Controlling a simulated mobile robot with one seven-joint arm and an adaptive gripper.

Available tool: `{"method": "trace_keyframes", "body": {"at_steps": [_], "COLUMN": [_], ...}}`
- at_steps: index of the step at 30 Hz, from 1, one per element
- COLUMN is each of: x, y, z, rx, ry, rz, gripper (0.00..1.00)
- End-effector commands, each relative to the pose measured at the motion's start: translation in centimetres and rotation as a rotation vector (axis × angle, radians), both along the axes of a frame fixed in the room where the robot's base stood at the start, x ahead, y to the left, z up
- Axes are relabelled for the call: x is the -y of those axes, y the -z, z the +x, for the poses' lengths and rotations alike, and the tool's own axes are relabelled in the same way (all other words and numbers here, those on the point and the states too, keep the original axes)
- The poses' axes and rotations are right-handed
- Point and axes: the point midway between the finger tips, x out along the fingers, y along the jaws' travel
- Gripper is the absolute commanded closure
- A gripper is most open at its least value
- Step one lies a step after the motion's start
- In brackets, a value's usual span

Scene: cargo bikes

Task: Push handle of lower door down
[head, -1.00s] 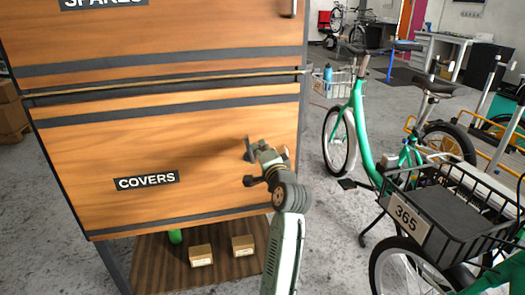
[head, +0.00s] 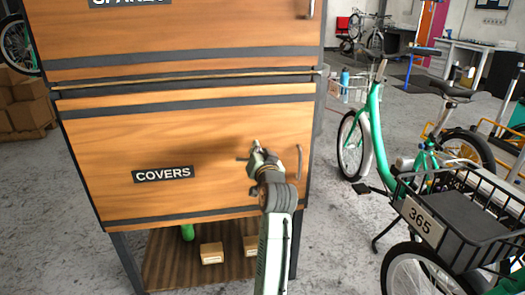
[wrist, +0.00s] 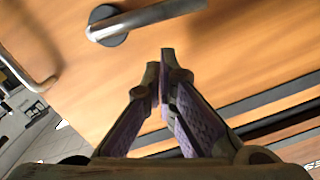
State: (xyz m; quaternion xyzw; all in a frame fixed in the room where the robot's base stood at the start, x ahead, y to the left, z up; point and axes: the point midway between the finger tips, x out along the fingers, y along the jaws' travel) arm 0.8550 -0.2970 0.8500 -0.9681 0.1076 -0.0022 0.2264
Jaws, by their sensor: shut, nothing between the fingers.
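The lower door (head: 110,150) is orange wood with a COVERS label and is shut. In the wrist view its grey lever handle (wrist: 150,18) has a round base and a bar reaching right. In the head view only a dark bit of the lever (head: 241,159) shows left of my gripper, which hides the rest. My gripper (head: 256,146) is in front of the door's right half, its tips slightly above the lever. In the wrist view the shut, empty fingertips (wrist: 160,62) are near the lever, with a visible gap.
A vertical pull bar (head: 299,161) is on the lower door right of my gripper; it also shows in the wrist view (wrist: 28,65). The upper door (head: 180,40) is above. An open shelf (head: 175,265) with small boxes is below. A green cargo bike (head: 370,120) stands at right.

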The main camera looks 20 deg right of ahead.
Motion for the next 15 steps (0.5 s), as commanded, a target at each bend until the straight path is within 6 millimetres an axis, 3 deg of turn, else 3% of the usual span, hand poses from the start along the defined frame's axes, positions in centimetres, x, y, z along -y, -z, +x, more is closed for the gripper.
{"method": "trace_keyframes", "body": {"at_steps": [15], "x": [-2.0], "y": [2.0], "z": [0.5], "rx": [-0.087], "ry": [-0.001], "rz": [-0.37], "gripper": [1.0]}}
